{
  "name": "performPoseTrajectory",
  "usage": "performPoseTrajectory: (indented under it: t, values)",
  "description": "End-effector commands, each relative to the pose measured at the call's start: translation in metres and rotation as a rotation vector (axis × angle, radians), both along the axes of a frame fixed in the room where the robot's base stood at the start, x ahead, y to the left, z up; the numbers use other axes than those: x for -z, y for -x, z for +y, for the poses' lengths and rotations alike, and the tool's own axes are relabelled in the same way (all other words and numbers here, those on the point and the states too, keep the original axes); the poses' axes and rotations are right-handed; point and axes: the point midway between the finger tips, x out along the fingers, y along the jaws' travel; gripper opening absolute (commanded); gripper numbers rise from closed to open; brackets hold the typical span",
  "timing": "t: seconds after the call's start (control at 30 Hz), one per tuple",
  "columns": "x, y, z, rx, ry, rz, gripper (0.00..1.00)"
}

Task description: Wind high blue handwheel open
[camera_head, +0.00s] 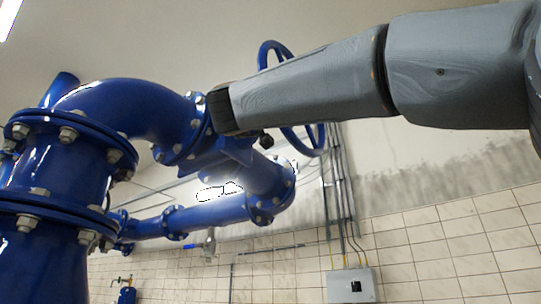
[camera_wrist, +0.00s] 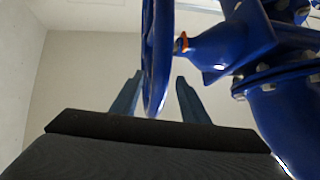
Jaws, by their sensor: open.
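The blue handwheel (camera_head: 318,142) stands high on the blue valve, its middle hidden behind my arm in the head view. In the wrist view the handwheel (camera_wrist: 157,40) is seen nearly edge-on, in front of the valve's neck with an orange ring (camera_wrist: 181,43). My gripper (camera_wrist: 159,76) is open, with one finger on each side of the lower part of the rim. I cannot tell whether either finger touches the rim. In the head view I cannot make out the fingers.
Thick blue flanged pipes (camera_head: 140,108) fill the left, close to my arm's end. A blue flanged body (camera_wrist: 285,85) stands right of the gripper in the wrist view. A grey electrical box (camera_head: 352,286) and conduits are on the tiled wall behind.

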Motion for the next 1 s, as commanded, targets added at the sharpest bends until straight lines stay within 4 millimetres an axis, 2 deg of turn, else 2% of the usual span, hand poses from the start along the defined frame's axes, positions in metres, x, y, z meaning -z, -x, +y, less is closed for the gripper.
performPoseTrajectory:
  t: [0.5, 0.7, 0.97, 1.0]
  values:
    - [-0.048, -0.042, -0.016, 0.003, 0.002, 0.0, 0.41]
    - [-0.055, -0.05, -0.018, 0.0, 0.002, 0.0, 0.41]
    - [-0.054, -0.05, -0.019, 0.0, 0.002, 0.0, 0.41]
    - [-0.054, -0.05, -0.019, 0.0, 0.002, 0.0, 0.34]
